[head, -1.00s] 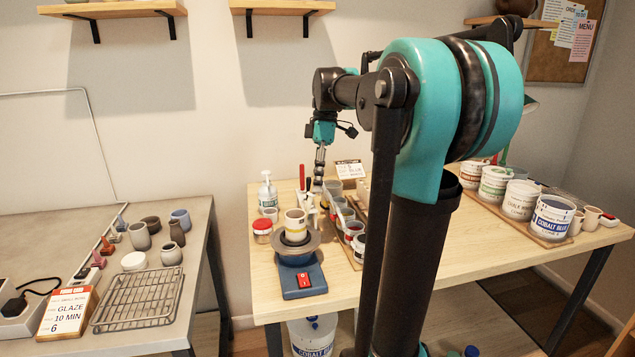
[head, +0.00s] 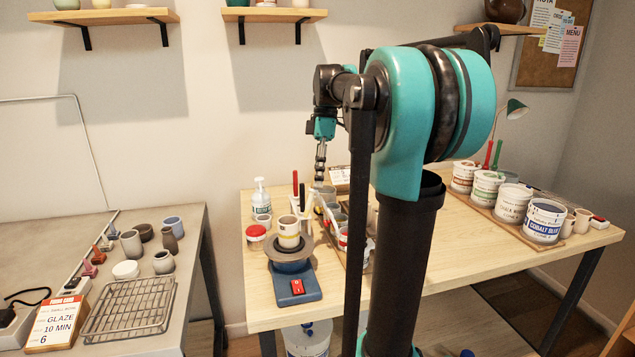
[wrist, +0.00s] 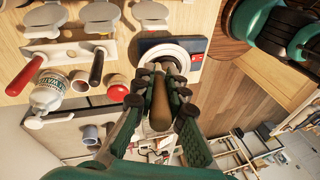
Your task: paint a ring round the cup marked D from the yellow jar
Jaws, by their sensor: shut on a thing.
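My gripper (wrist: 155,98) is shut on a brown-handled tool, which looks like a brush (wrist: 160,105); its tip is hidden. In the head view my gripper (head: 319,182) is small, above the table behind the turntable. A cream cup (head: 289,232) with a yellowish band stands upright on the grey turntable (head: 309,246), which has a blue base and red switch. The letter on the cup is too small to read. In the wrist view the turntable (wrist: 190,47) lies beyond the fingers, partly hidden by them. Several jars stand behind it; I cannot pick out the yellow one.
A red-lidded jar (head: 256,233) and a pump bottle (head: 261,198) stand left of the turntable. Upright tools with red and black handles are close behind it. Large labelled buckets (head: 545,221) stand at the right. The front middle of the table is clear.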

